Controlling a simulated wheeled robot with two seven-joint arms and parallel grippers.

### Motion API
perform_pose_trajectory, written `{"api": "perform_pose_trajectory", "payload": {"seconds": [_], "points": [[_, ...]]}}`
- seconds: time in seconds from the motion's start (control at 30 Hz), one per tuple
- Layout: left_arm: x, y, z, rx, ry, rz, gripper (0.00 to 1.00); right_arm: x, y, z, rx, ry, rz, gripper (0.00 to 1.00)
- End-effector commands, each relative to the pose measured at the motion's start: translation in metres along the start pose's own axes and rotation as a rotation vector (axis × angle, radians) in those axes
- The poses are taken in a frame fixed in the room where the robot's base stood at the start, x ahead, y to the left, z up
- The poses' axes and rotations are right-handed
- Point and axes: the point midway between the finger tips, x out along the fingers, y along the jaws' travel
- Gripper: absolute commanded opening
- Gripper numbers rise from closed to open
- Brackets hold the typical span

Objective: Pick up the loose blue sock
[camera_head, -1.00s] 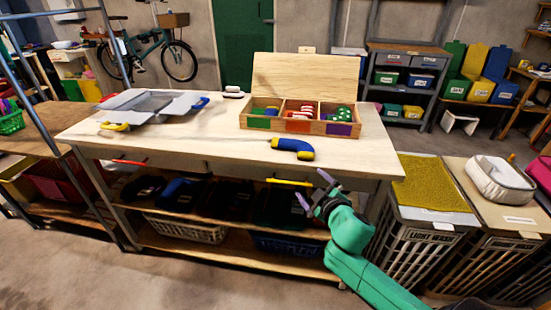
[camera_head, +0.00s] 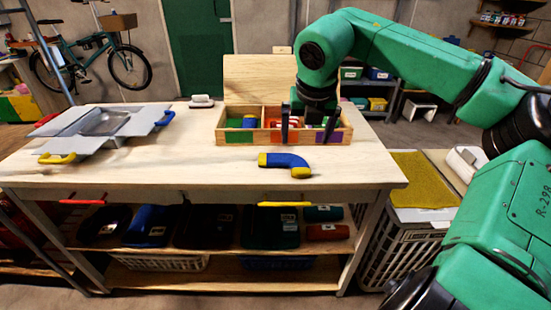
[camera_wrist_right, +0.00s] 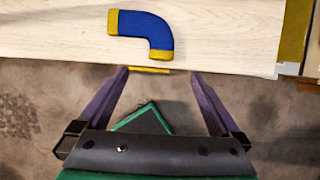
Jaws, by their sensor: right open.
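The loose blue sock (camera_head: 286,165) is a bent blue roll with yellow ends, lying on the pale wooden table (camera_head: 180,180) near its front edge. My right gripper (camera_head: 306,128) is open and empty, fingers pointing down; in the head view it overlaps the sorting box (camera_head: 236,138). In the right wrist view the sock (camera_wrist_right: 145,32) lies past the open fingertips (camera_wrist_right: 160,74), over the table top, with no contact. The box has three compartments: a blue roll in the left, red-and-white in the middle, the right one mostly hidden. My left gripper is out of view.
A grey folding board (camera_head: 105,123) with yellow and blue handles lies at the table's left. A small brush-like item (camera_head: 202,101) stands near the back. A hamper with a yellow cloth (camera_head: 420,178) stands at the right. The table around the sock is clear.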

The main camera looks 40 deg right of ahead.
Motion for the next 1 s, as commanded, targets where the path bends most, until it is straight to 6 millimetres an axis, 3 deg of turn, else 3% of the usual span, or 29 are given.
{"api": "perform_pose_trajectory", "payload": {"seconds": [0.3, 0.7, 0.8, 1.0], "points": [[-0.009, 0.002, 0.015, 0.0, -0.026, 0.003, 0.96, 0.073, -0.001, -0.002, 0.0, 0.011, -0.006, 1.0], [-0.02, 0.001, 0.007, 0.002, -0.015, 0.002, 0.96, 0.133, 0.001, 0.0, -0.003, 0.011, -0.006, 1.0], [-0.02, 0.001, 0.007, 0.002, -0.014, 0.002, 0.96, 0.143, 0.002, 0.001, -0.003, 0.008, -0.003, 1.0], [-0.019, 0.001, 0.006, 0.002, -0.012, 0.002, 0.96, 0.144, 0.002, 0.001, -0.003, 0.006, -0.001, 1.0]]}}
